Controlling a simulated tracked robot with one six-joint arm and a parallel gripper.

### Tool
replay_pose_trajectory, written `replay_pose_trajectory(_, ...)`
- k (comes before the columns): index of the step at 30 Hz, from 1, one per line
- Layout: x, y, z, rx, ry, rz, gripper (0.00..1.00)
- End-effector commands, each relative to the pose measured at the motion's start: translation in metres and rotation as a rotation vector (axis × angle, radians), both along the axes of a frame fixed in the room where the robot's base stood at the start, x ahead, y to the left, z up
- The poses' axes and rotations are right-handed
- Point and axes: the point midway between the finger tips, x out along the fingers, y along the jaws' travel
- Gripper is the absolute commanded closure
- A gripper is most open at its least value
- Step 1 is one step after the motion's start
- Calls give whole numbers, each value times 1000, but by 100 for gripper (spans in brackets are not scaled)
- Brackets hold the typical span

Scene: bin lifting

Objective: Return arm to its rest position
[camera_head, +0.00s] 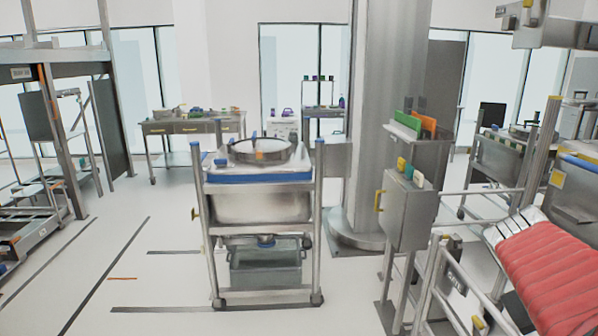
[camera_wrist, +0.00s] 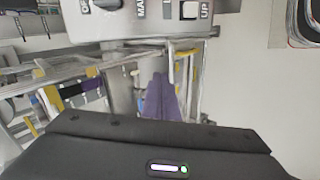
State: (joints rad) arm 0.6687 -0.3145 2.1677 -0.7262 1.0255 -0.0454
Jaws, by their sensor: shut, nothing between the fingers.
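My gripper (camera_wrist: 162,78) shows in the wrist view as a pair of purple, tapered fingers beyond a dark housing with a small green light. The fingers are together and hold nothing. They point towards a grey control panel (camera_wrist: 140,20) with a dark knob and a white switch marked UP. I cannot tell how far the fingertips are from the panel. My gripper cannot be made out in the head view.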

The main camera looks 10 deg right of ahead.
Motion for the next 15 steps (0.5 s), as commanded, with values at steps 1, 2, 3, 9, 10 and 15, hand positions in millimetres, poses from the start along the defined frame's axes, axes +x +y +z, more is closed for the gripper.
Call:
replay_pose_trajectory(1,11,19,-3,20,-33,33,100)
replay_pose_trajectory(2,17,30,-6,36,-51,49,100)
replay_pose_trajectory(3,24,44,-9,55,-77,70,100)
replay_pose_trajectory(9,53,119,-25,166,-194,176,100)
replay_pose_trajectory(10,56,130,-27,184,-210,191,100)
replay_pose_trajectory(15,69,195,-39,293,-297,277,100)
